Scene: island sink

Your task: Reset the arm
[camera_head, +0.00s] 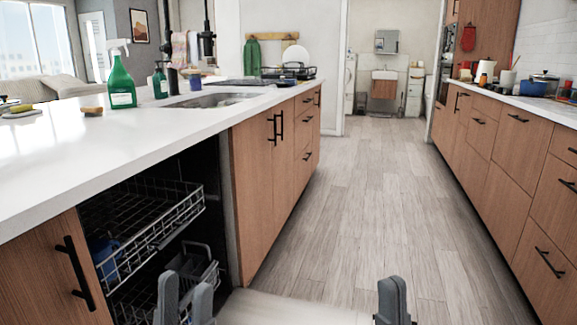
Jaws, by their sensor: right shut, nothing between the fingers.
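My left gripper (185,297) is at the bottom of the view, in front of the dishwasher's lower rack. Its two grey fingers stand apart with a gap between them, and no object shows in it. My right gripper (392,300) is at the bottom, right of the middle, above the floor. Its fingers are together and hold nothing. Only the finger ends of both grippers show; the rest of both arms is out of view.
The dishwasher is open under the island counter (60,150), with an upper rack (150,225) pulled partly out. A blue item (104,258) is inside. A green spray bottle (122,85) stands on the counter. The floor aisle (360,200) is clear. Drawers (510,165) line the right.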

